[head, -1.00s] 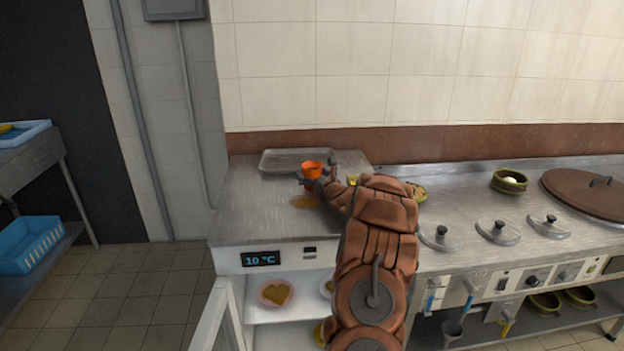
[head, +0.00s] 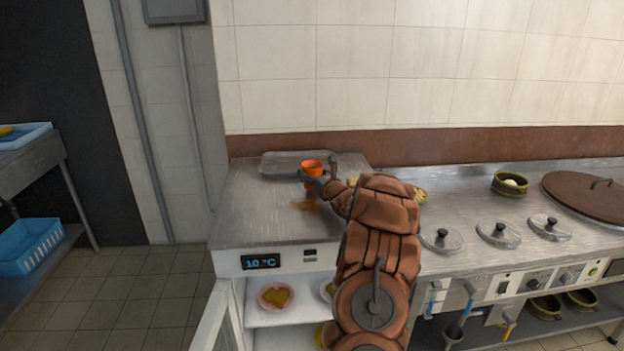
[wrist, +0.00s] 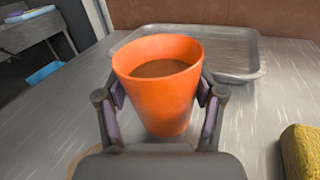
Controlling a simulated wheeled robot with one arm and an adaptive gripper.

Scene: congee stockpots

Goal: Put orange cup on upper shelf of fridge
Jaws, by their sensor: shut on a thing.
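The orange cup (head: 312,169) is upright above the steel top of the fridge (head: 262,210), near a shallow metal tray. In the wrist view the cup (wrist: 160,85) holds a brown liquid and sits between both fingers. My gripper (wrist: 161,98) is shut on its sides; whether the cup's base touches the top is hard to tell. The fridge door (head: 213,318) stands open at the left. The upper shelf (head: 262,317) holds a pink bowl (head: 275,296) with yellow-brown food. My arm hides the right part of the fridge interior.
The metal tray (wrist: 238,58) lies behind the cup. A yellow block-like item (wrist: 301,150) is at right in the wrist view. Several steel lids and a green bowl (head: 509,183) stand on the counter to the right. Open floor lies left of the fridge.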

